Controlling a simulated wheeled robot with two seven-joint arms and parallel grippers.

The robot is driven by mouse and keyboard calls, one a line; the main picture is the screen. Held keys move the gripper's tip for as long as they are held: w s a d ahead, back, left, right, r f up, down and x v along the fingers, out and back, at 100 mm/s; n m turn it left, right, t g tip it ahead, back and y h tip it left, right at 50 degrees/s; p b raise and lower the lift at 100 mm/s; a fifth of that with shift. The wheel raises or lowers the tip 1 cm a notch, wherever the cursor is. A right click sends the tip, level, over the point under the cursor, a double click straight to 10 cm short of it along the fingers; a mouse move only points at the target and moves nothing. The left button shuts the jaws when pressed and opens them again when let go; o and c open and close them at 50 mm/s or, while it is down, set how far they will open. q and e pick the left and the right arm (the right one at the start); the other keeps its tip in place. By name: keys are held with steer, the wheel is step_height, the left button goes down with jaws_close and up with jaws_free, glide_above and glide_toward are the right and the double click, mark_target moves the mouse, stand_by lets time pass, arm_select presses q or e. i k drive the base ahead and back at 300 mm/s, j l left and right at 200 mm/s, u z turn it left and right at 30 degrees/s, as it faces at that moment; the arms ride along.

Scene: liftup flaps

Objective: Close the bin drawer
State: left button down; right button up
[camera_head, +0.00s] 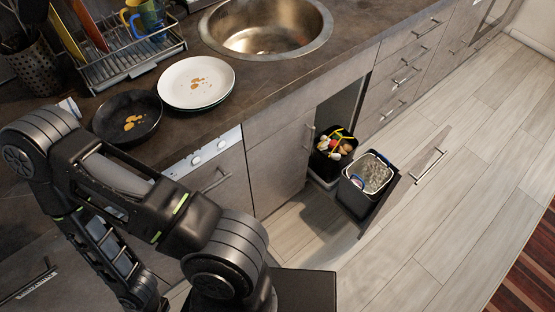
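The bin drawer is pulled out from the lower cabinet, and its grey front panel (407,187) stands well away from the cabinet face. A metal bar handle (430,166) is on the panel's outer side. Behind the panel are two dark bins. The inner bin (323,168) holds colourful waste, and the outer bin (354,197) has a pale liner and grey contents. My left arm comes in from the left and bends over the counter's front, away from the drawer. Neither of my grippers shows.
The counter (262,87) carries a sink (265,27), a white plate (197,82), a dark pan (127,117) and a dish rack (128,62). A cabinet door (278,170) is left of the drawer opening. The wooden floor (455,195) right of the drawer is clear, with a striped rug (530,275) lower right.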

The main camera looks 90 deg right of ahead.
mark_target(365, 213)
steer(key=k+j+z, duration=0.15)
steer(key=z, duration=3.9)
